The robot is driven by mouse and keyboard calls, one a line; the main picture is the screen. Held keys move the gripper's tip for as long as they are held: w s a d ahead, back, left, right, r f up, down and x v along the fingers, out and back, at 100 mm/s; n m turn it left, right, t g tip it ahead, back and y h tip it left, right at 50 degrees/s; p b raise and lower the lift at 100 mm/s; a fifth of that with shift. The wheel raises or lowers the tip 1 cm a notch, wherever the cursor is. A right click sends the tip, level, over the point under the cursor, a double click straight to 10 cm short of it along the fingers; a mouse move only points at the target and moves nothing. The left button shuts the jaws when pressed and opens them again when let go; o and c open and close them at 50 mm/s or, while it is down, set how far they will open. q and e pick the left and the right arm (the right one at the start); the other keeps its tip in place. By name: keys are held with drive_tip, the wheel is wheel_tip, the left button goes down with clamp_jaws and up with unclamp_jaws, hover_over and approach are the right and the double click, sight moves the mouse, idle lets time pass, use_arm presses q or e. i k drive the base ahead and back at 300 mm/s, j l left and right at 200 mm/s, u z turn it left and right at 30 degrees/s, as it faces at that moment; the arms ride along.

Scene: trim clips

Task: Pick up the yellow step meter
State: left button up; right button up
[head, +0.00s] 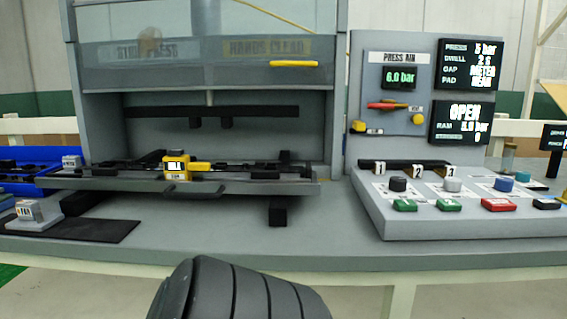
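A yellow device with a small black-and-white display (180,168) sits at the front middle of the press's sliding tray (130,184); it looks like the step meter. It is upright and nothing grips it. A smaller yellow and black item (364,128) is at the lower left of the press air panel; I cannot tell what it is. Neither of my grippers is in view. A dark ribbed part of my own body shows at the bottom middle, below the table edge.
The press has a raised clear guard with a yellow handle (294,64). A blue bin (40,158) and a black mat (92,230) with a grey block (40,212) are at left. A sloped console (450,215) with knobs and buttons is at right. The table front between them is clear.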

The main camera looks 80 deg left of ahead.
sight(175, 168)
drive_tip(key=l+u, duration=0.2)
drive_tip(key=u, duration=2.9)
